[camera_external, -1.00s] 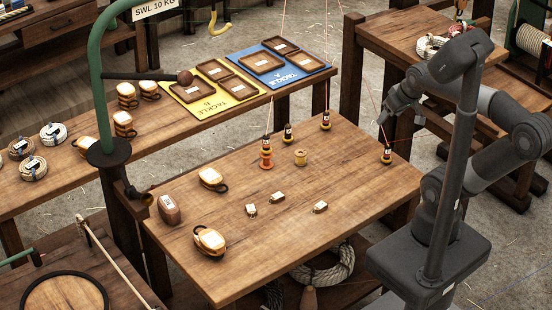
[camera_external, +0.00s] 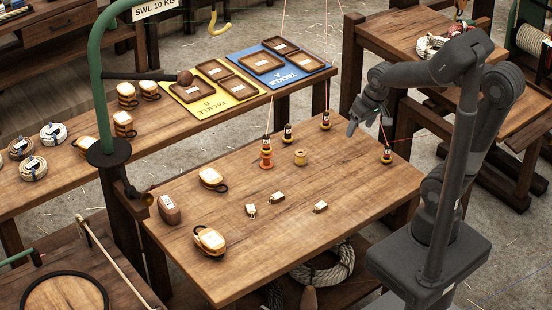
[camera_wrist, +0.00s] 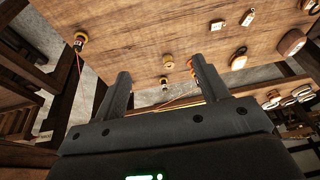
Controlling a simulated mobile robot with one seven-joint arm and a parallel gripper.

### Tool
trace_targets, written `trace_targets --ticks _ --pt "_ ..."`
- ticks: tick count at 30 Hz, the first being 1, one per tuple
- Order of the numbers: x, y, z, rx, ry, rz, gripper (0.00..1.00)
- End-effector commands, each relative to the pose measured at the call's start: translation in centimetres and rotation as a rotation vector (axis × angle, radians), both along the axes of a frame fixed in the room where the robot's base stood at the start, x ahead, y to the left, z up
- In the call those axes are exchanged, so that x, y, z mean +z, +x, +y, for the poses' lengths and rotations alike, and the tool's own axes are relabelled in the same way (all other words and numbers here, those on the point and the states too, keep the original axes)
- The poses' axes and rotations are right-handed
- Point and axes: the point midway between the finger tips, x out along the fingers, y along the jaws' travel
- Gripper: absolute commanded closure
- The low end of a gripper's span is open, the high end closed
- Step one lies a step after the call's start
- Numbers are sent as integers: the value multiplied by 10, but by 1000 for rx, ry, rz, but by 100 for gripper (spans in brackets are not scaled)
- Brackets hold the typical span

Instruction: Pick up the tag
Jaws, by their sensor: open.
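Three small pale tags lie apart on the wooden work table: a left tag (camera_external: 251,210), a middle tag (camera_external: 278,197) and a right tag (camera_external: 320,207). Their markings are too small to read. Two tags show at the top of the wrist view, one (camera_wrist: 217,26) and another (camera_wrist: 248,17). My gripper (camera_external: 368,133) is above the far right part of the table, behind and right of the tags. In the wrist view my gripper (camera_wrist: 163,82) has its two fingers wide apart with nothing held between them.
Bobbins with cords stand near the table's far edge: an orange one (camera_external: 266,155), a plain yellow spool (camera_external: 300,157) and a right one (camera_external: 387,153). Wooden blocks (camera_external: 209,241) lie at the left. The table's front (camera_external: 270,260) is clear. Trays stand on mats (camera_external: 215,115) behind.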

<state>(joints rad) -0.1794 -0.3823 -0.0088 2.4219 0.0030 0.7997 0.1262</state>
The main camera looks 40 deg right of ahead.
Motion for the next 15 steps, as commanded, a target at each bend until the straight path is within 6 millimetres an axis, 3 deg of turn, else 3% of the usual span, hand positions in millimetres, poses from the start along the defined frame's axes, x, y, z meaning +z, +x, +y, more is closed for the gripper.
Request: trace_targets --ticks 6,15 --pt "-51 28 40 29 -8 116 33" --pt "-127 44 94 56 -44 247 33"
